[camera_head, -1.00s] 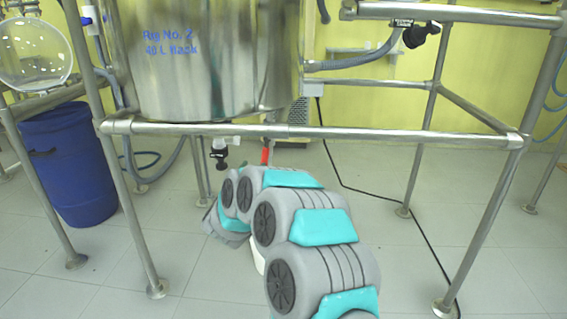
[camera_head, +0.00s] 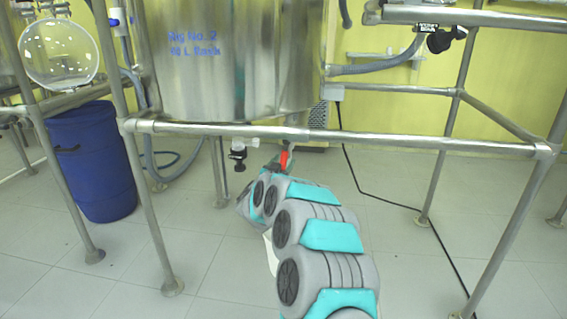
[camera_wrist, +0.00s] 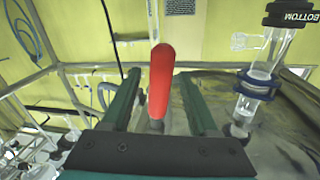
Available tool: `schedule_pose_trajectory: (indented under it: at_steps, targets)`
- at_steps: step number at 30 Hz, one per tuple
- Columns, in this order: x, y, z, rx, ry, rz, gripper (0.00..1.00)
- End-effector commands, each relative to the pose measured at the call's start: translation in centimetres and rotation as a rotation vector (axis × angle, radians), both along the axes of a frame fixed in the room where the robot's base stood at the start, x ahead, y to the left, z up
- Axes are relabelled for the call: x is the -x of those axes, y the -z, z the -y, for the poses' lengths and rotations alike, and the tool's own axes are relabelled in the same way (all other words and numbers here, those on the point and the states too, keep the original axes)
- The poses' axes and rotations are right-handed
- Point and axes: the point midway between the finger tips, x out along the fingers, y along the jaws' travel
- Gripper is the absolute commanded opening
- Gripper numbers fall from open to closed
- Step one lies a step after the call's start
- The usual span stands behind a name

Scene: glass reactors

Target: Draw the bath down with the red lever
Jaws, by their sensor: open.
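The bath (camera_head: 235,65) is a large shiny metal vessel with blue lettering, held in a pipe frame. The red lever (camera_head: 284,158) shows below it, just above the end of my arm. In the wrist view the red lever (camera_wrist: 160,85) stands upright in the picture, between the two dark green fingers of my gripper (camera_wrist: 160,76). The gripper is open, with a visible gap on each side of the lever. In the head view my own arm hides most of the gripper. Whether the lever touches anything deeper in the jaws cannot be told.
A frame rail (camera_head: 350,138) crosses in front, above my arm. A black-handled valve (camera_head: 238,160) hangs left of the lever. A blue drum (camera_head: 92,165) stands at the left. A glass fitting (camera_wrist: 258,85) is right of the fingers. A black cable (camera_head: 385,201) lies on the floor.

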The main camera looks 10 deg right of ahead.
Motion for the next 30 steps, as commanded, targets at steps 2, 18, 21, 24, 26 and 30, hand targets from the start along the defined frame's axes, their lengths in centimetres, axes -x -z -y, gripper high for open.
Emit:
schedule_pose_trajectory:
  at_steps: [2,18,21,24,26,30]
  targets:
    - [-0.19,0.01,0.12,0.001,0.0,0.0,0.6]
    - [-0.19,-0.04,0.08,0.001,0.0,0.0,0.22]
    - [-0.19,-0.04,0.08,0.001,0.0,0.0,0.11]
    - [-0.19,-0.04,0.08,0.001,0.0,0.0,0.0]
    - [-0.19,-0.05,0.08,0.002,0.0,0.001,0.0]
    - [-0.19,-0.06,0.09,0.001,0.0,0.002,0.0]
